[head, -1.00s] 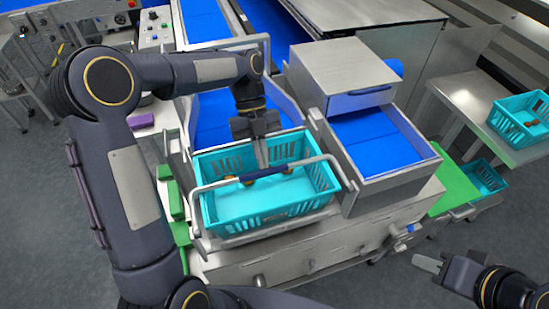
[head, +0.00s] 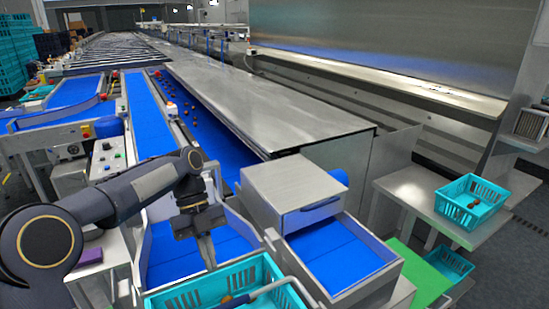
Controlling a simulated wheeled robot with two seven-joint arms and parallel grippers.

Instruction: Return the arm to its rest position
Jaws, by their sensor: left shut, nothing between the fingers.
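My left arm comes in from the left, and its gripper (head: 208,256) points down over the back part of the near turquoise crate (head: 172,299). The fingers are shut with nothing seen between them. The crate is cut off by the bottom edge of the view. My right gripper is out of view.
A metal housing (head: 290,185) with a blue tray (head: 335,255) stands right of the crate. A second turquoise crate (head: 488,211) with dates sits on a side table (head: 408,190). Blue conveyor belts (head: 148,125) run back; several dates lie on one.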

